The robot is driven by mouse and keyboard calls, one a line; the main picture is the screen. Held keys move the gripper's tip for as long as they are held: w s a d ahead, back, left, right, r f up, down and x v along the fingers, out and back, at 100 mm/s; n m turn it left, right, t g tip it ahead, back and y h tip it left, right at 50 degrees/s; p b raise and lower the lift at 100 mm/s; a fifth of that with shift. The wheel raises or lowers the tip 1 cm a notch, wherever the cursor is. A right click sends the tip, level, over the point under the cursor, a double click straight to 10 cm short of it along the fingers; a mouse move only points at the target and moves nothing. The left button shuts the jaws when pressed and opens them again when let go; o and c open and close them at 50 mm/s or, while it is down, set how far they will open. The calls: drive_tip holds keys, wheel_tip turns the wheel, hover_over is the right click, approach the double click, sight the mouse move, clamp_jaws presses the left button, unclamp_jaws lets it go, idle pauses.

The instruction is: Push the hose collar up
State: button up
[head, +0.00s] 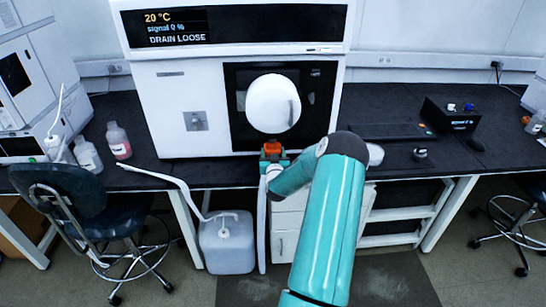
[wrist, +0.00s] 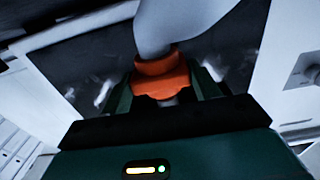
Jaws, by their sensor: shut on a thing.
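The orange hose collar (head: 272,147) is at the front of the white instrument, just below a white rounded part (head: 273,103). My gripper (head: 272,157) is shut on the collar from below the dark front panel. In the wrist view the collar (wrist: 162,75) sits between the two green fingers (wrist: 165,85), with the white part (wrist: 185,22) directly above it. Whether the collar is seated on that part I cannot tell. Most of what lies below the collar is hidden by my gripper.
The instrument display (head: 178,27) reads "20 °C, signal 0 %, DRAIN LOOSE". A white jug (head: 227,245) with a pale hose (head: 165,180) stands on the floor. Bottles (head: 118,142) stand at left on the black bench (head: 205,172). A chair (head: 75,200) is at left.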

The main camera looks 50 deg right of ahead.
sight(273, 144)
drive_tip(key=shift+r, duration=1.65)
drive_tip(key=o, duration=1.4)
drive_tip(key=shift+r, duration=0.15)
drive_tip(key=v, duration=1.3)
drive_tip(key=shift+s+a, duration=0.3)
